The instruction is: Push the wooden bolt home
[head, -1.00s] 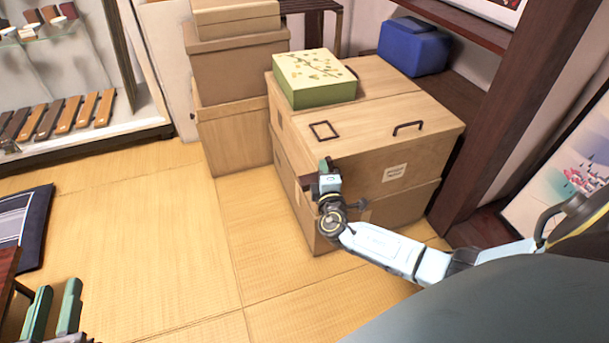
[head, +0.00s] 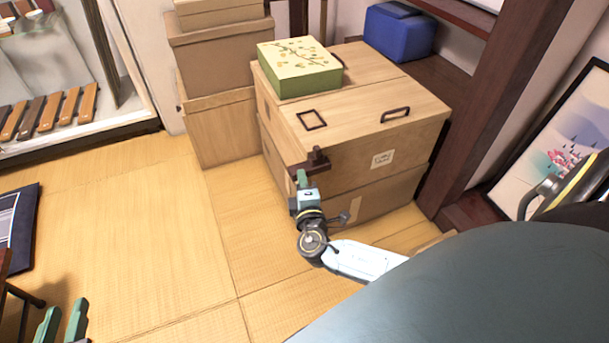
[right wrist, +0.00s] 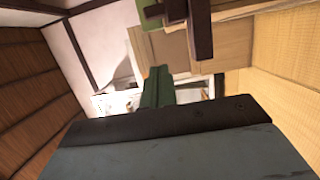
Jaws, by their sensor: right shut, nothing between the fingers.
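The dark wooden bolt (head: 311,163), with an upright knob, sits at the near left corner of the pale wooden chest (head: 420,125). In the right wrist view the dark bolt (right wrist: 200,28) crosses the top, above and right of my fingers. My right gripper (head: 302,178) is shut and empty, its green fingertips just below the bolt in the head view. The shut fingers also show in the right wrist view (right wrist: 157,86), seemingly apart from the bolt; contact is not clear. My left gripper (head: 62,322) is open and empty at the bottom left, away from the chest.
A green patterned box (head: 300,68) stands on the chest, which has a dark handle (head: 395,114) and a square frame on top. Stacked cartons (head: 212,65) stand behind left. A dark post (head: 490,115) rises at right.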

